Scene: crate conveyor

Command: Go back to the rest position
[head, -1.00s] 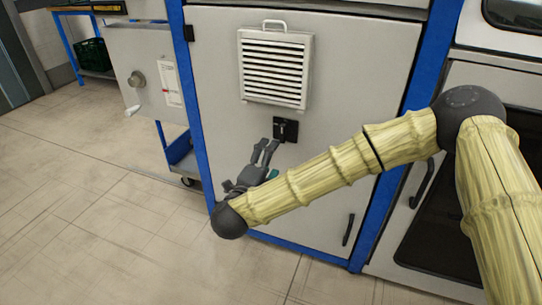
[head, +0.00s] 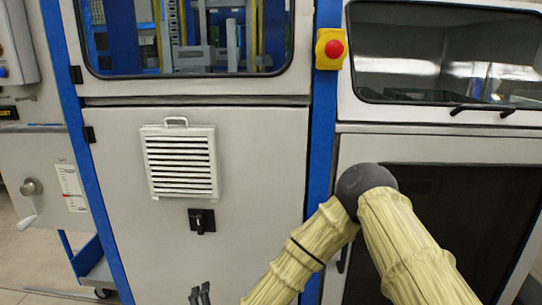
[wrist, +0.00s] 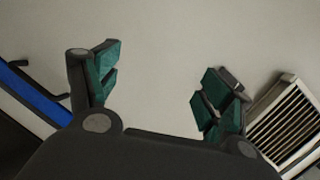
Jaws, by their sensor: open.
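My gripper (wrist: 155,88) is open and empty in the wrist view, its green-padded fingers spread apart in front of a plain pale cabinet panel. In the head view only its dark fingertips (head: 200,294) show at the bottom edge, below the black rotary switch. The rest of the gripper is out of that picture. My arm, in a yellowish sleeve, reaches in from the lower right.
A pale machine cabinet (head: 255,185) with blue frame posts stands close ahead. It carries a louvred vent (head: 180,160), a black rotary switch (head: 202,221) and a red emergency stop button (head: 334,48). A crank handle (head: 30,200) juts out at left. Floor shows at lower left.

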